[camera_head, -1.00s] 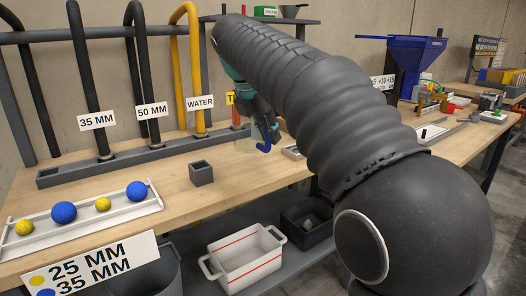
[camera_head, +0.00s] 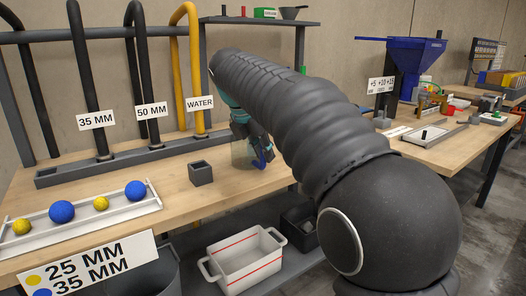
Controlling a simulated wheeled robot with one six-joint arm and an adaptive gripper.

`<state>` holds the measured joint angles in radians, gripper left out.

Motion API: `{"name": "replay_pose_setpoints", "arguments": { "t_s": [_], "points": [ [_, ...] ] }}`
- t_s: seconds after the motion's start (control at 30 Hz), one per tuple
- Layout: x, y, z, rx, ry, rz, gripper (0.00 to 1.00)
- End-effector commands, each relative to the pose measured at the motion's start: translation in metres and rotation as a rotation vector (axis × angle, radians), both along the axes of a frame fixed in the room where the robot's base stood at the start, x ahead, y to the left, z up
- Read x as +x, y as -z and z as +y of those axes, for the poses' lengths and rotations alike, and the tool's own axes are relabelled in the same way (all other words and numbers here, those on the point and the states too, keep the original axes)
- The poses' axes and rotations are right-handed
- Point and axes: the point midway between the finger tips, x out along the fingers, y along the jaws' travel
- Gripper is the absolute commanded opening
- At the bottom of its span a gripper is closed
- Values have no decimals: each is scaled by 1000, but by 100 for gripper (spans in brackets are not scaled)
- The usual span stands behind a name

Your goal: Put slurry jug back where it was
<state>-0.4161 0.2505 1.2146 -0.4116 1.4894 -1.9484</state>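The slurry jug (camera_head: 241,154) is a clear, pale container with a blue handle (camera_head: 262,158). It is upright at the middle of the wooden bench, right of a small grey open box. My gripper (camera_head: 260,150) is dark, at the handle side of the jug, and appears closed on the handle. My arm hides part of the gripper, and the fingertips are small in this view. I cannot tell whether the jug's base touches the bench top or hangs just above it.
The small grey box (camera_head: 200,173) stands close left of the jug. A white tray (camera_head: 84,222) holds yellow and blue balls. Labelled pipes (camera_head: 87,80) rise from a grey rail (camera_head: 120,164) behind. A white bin (camera_head: 243,262) is on the shelf below. A blue hopper (camera_head: 414,54) stands far right.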

Motion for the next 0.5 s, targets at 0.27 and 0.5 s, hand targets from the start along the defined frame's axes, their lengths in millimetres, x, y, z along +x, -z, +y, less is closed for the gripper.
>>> {"name": "replay_pose_setpoints", "arguments": {
  "t_s": [0.27, 0.5],
  "points": [
    [0, 0, 0, 0, 0, 0, 40],
    [-3, -11, 4, 1, -1, -3, 40]
  ]
}}
